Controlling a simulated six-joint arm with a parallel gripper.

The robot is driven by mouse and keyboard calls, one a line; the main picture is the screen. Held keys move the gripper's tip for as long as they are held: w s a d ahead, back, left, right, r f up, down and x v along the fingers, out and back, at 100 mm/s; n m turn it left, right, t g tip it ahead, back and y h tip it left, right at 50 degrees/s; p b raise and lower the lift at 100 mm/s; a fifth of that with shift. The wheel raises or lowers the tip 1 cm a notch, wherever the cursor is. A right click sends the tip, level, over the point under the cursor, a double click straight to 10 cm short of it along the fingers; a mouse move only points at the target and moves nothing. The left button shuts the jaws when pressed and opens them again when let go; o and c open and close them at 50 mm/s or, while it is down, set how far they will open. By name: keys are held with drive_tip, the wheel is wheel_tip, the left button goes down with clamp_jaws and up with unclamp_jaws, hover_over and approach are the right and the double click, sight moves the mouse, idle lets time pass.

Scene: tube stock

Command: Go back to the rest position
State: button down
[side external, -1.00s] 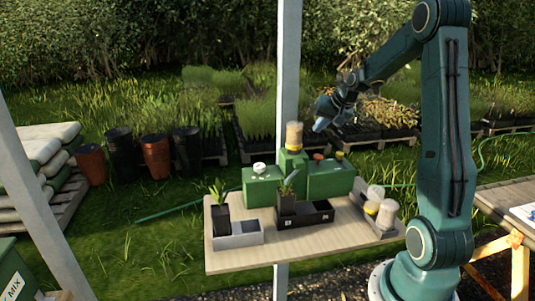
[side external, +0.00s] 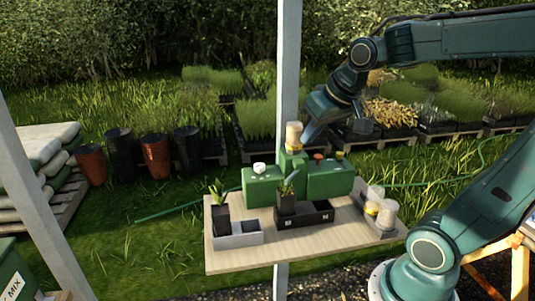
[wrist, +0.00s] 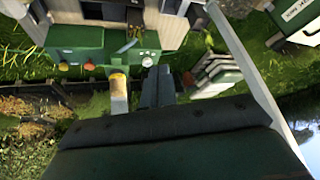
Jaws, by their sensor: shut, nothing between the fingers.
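My gripper (side external: 309,136) is shut and empty. It hangs in the air with its fingers pointing down and left, close beside the cream-topped tube (side external: 293,136) that stands upright on the green block (side external: 293,165). I cannot tell whether they touch. In the wrist view, the dark fingers (wrist: 157,86) are together, with the tube (wrist: 119,88) to their left. Part of my arm runs out of the right edge of the side view.
The wooden table (side external: 235,262) bears a grey tray (side external: 248,241), a black tray (side external: 318,216), potted plants (side external: 220,213), a green box (side external: 330,180) and a clear-lidded tray with tubes (side external: 387,213). A grey post (side external: 287,60) stands behind my gripper.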

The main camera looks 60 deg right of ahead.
drive_tip(key=s+a+f+n+y, duration=0.1)
drive_tip(key=s+a+f+n, duration=0.1)
drive_tip(key=s+a, duration=0.5)
drive_tip(key=s+n, duration=0.1)
drive_tip(key=s, duration=0.2)
drive_tip(key=shift+s+n, duration=0.2)
drive_tip(key=shift+n, duration=0.2)
